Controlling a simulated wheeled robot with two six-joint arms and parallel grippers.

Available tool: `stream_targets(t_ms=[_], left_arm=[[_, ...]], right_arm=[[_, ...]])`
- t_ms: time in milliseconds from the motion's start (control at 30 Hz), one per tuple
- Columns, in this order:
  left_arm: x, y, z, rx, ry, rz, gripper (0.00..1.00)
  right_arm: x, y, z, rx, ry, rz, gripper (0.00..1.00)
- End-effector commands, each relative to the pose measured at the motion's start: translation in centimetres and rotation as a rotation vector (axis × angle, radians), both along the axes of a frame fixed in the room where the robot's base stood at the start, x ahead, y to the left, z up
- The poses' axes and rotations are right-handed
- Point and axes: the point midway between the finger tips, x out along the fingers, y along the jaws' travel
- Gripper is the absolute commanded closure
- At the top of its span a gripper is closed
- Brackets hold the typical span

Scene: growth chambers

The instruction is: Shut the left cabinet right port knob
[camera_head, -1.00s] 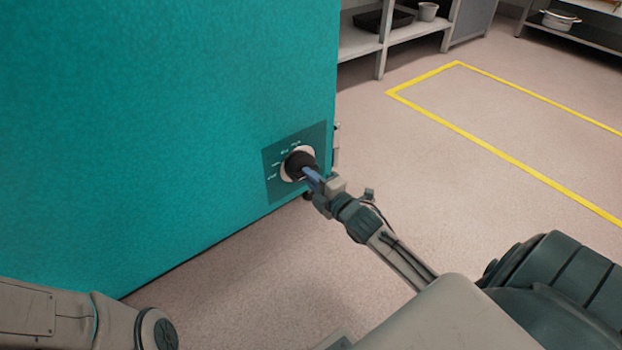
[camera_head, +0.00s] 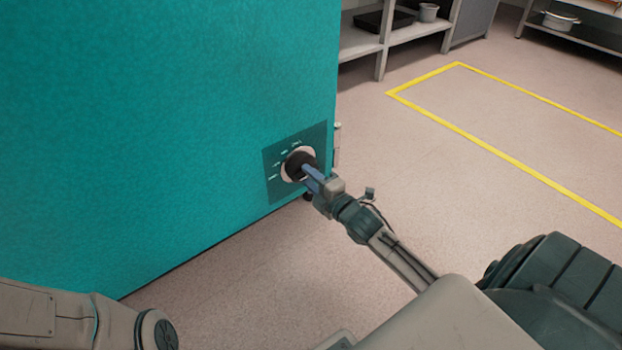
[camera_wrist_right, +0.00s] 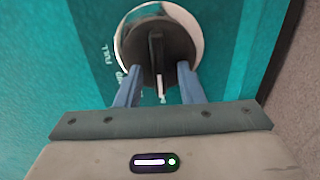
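The teal cabinet (camera_head: 170,120) fills the left of the head view. Low near its right edge, a dark square plate (camera_head: 274,187) carries a round black knob (camera_head: 299,164) on a white disc. In the right wrist view the knob (camera_wrist_right: 157,48) has a raised dark bar with a white pointer mark toward the gripper. My right gripper (camera_wrist_right: 160,68) has its two blue fingers apart, one on each side of the bar, with gaps showing. In the head view my right gripper (camera_head: 306,172) is at the knob. My left gripper is out of view.
Printed marks, one reading "FULL" (camera_wrist_right: 106,54), surround the knob. A grey shelf (camera_head: 360,42) holding a black tray (camera_head: 383,21) and a pot (camera_head: 428,12) stands behind. The floor at right is clear, with a yellow line (camera_head: 500,153).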

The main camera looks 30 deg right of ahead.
Motion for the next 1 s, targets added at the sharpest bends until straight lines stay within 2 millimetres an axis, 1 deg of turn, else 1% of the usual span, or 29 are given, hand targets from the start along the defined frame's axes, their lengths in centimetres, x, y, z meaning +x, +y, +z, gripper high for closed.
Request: stream_targets(t_ms=[267, 567, 633, 867, 1000], left_arm=[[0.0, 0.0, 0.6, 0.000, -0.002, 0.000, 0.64], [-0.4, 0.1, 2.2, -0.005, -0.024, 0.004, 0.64], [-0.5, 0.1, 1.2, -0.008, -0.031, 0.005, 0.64], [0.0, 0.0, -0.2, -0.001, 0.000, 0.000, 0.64], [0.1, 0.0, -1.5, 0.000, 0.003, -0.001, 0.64]], right_arm=[[-0.5, -0.1, 0.1, -0.001, 0.001, -0.003, 0.65], [-2.7, -0.2, 0.3, -0.002, 0.003, 0.001, 0.65], [-3.4, -0.3, -0.4, -0.006, 0.003, 0.003, 0.65], [-5.4, -0.4, -0.4, -0.005, 0.001, 0.003, 0.65], [-7.2, -0.6, -0.6, -0.008, 0.004, 0.003, 0.65]])
